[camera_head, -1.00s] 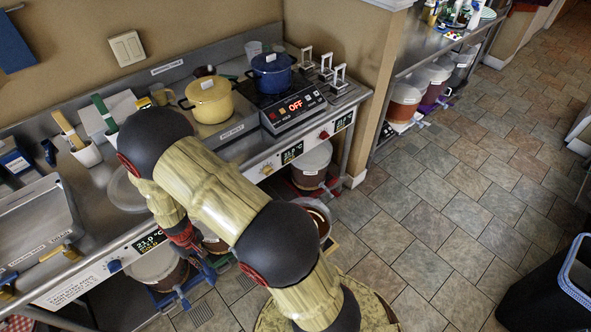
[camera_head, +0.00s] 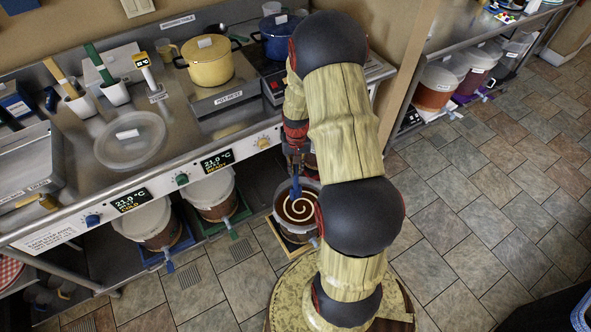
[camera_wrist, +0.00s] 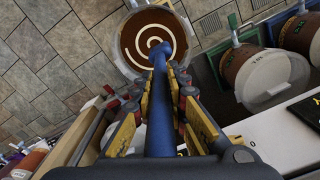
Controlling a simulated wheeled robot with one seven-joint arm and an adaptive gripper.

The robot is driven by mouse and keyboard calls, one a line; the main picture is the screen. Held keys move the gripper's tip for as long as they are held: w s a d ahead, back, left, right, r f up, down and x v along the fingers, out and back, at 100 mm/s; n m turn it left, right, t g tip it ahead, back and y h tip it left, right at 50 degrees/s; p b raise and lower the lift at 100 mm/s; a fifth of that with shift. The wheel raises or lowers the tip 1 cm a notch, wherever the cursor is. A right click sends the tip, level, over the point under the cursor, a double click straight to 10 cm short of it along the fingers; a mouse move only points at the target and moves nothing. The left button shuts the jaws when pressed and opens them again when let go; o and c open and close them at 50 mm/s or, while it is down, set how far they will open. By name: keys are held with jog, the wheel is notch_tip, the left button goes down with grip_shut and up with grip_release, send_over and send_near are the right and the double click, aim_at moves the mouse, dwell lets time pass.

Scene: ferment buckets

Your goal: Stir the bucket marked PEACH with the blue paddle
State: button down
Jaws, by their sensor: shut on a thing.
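My gripper (camera_head: 294,162) is shut on the blue paddle (camera_head: 295,187) and holds it pointing down at an open bucket (camera_head: 281,207) in front of the counter. The bucket's brown contents (camera_head: 303,209) show a pale spiral. In the wrist view the paddle (camera_wrist: 159,115) runs away between my fingers (camera_wrist: 160,84), with its far end over the contents of the open bucket (camera_wrist: 123,42). I cannot tell how deep the paddle's end sits. No PEACH marking is readable on this bucket, and my arm hides part of its right side.
Two lidded buckets (camera_head: 213,192) (camera_head: 149,220) stand under the counter to the left. A loose clear lid (camera_head: 130,146) lies on the counter. Yellow (camera_head: 204,63) and blue (camera_head: 280,42) pots stand behind. More buckets (camera_head: 437,86) sit under the right shelf.

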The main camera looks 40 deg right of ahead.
aim_at(296, 192)
jog(key=shift+f+b, duration=5.05)
jog(key=shift+f, duration=3.5)
